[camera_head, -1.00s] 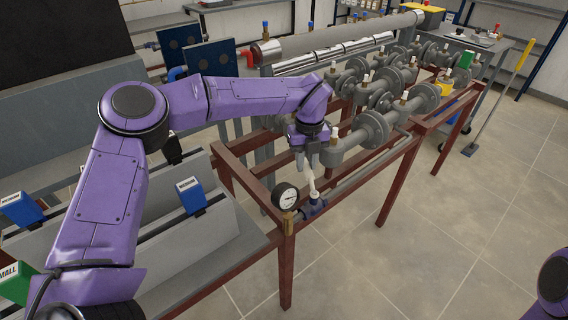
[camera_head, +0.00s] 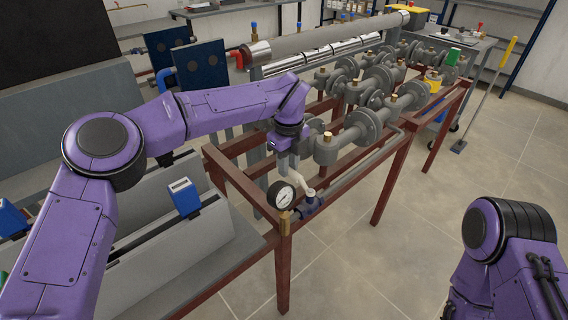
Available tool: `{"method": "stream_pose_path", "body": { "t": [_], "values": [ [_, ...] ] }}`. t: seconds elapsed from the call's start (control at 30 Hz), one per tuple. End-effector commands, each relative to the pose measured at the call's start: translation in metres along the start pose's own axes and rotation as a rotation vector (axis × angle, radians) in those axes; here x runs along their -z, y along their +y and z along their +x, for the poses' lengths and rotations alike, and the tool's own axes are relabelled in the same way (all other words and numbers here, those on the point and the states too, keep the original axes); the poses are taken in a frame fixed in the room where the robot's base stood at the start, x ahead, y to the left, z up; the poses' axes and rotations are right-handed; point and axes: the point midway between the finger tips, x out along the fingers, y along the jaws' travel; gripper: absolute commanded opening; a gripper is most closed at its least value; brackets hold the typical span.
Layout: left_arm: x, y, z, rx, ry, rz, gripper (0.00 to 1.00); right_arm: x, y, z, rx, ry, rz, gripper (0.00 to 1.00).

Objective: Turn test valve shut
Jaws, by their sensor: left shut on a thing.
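The test valve has a dark blue body (camera_head: 309,206) on the thin pipe at the near end of the red-brown frame. Its pale lever (camera_head: 301,185) rises from the body and leans up to the left. My left gripper (camera_head: 289,169) reaches down from above and is shut on the upper end of the lever, which the fingers partly hide. A round white-faced gauge (camera_head: 281,195) stands just left of the valve on a brass fitting. Of my right arm only links show at the lower right; its gripper is out of view.
Grey flanged pipes and valves (camera_head: 360,125) fill the frame behind my left gripper. A red-brown frame (camera_head: 283,265) carries them. Grey sloped panels with a blue box (camera_head: 183,197) stand at the left.

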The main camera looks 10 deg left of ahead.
Motion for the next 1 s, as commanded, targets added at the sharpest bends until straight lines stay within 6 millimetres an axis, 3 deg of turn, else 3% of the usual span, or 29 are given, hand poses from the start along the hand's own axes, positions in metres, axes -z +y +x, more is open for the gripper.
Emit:
{"method": "stream_pose_path", "body": {
  "t": [0.27,0.3,0.37,0.73,1.0],
  "values": [
    [-0.002,0.000,-0.002,0.002,-0.001,-0.007,0.00,0.000,0.000,0.000,0.000,0.000,0.000,0.43],
    [-0.002,0.001,-0.002,0.002,-0.001,-0.007,0.33,0.000,0.000,0.000,0.000,0.000,0.000,0.43],
    [-0.002,0.001,-0.002,0.002,-0.001,-0.007,0.52,0.000,0.000,0.000,0.000,0.000,0.000,0.43],
    [-0.001,0.001,-0.008,0.001,-0.001,-0.006,0.52,0.000,0.000,0.000,0.000,0.000,0.000,0.43],
    [-0.001,0.001,-0.071,0.004,-0.003,-0.007,0.52,0.000,0.000,0.000,0.000,0.000,0.000,0.43]
  ]
}}
